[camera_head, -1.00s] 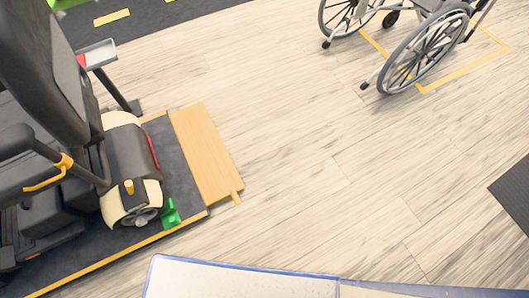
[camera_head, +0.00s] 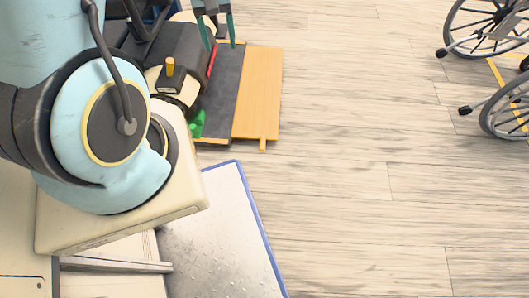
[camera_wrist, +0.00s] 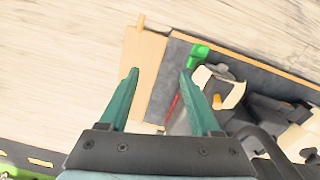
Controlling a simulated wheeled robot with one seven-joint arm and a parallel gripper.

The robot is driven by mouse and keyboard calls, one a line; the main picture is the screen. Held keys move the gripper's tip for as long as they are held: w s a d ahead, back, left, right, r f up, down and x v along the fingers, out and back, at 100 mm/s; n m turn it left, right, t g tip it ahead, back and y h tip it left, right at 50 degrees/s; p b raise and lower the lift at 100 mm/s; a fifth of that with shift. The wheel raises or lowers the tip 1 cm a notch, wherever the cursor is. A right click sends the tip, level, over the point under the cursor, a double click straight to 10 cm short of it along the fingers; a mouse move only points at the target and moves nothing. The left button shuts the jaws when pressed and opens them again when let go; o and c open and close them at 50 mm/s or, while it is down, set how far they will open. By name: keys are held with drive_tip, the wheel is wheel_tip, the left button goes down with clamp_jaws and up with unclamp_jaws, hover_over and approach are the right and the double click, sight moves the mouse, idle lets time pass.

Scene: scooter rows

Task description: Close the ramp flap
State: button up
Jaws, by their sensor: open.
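The ramp flap (camera_head: 259,94) is a flat light-wood board lying down on the floor along the end of the dark platform (camera_head: 222,92). A small tab sticks out at its near corner. In the wrist view the flap (camera_wrist: 148,62) shows beyond and between my fingers. My gripper (camera_head: 221,38) is at the top of the head view, over the platform near the scooter's rear, left of the flap's far end. It also shows in the wrist view (camera_wrist: 160,75), with two green fingers apart and nothing between them. It is above the flap, not visibly touching it.
A scooter (camera_head: 180,55) with a cream and black rear stands on the platform, a green wheel chock (camera_head: 197,124) by it. A blue-edged metal plate (camera_head: 215,230) lies in front. A wheelchair (camera_head: 495,45) stands at the right. The floor between is clear.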

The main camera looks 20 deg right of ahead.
drive_tip(key=s+d+f+m+b, duration=0.1)
drive_tip(key=d+f+b, duration=0.25)
drive_tip(key=f, duration=0.55)
drive_tip(key=s+d+f+b, duration=0.1)
drive_tip(key=d+f+b, duration=0.1)
drive_tip(key=f+b, duration=0.5)
drive_tip(key=m+y+b, duration=0.1)
drive_tip(key=y+b, duration=0.1)
drive_tip(key=b, duration=0.7)
approach(263, 143)
drive_tip(key=shift+t, duration=0.4)
drive_tip(key=f+b, duration=0.1)
drive_tip(key=f, duration=0.2)
drive_tip(key=a+f+b, duration=0.1)
drive_tip(key=f+b, duration=0.1)
drive_tip(key=f, duration=0.1)
drive_tip(key=f+b, duration=0.2)
drive_tip(key=f, duration=0.1)
drive_tip(key=shift+w+a+f, duration=0.1)
drive_tip(key=shift+a+f, duration=0.1)
drive_tip(key=shift+a, duration=0.05)
clamp_jaws()
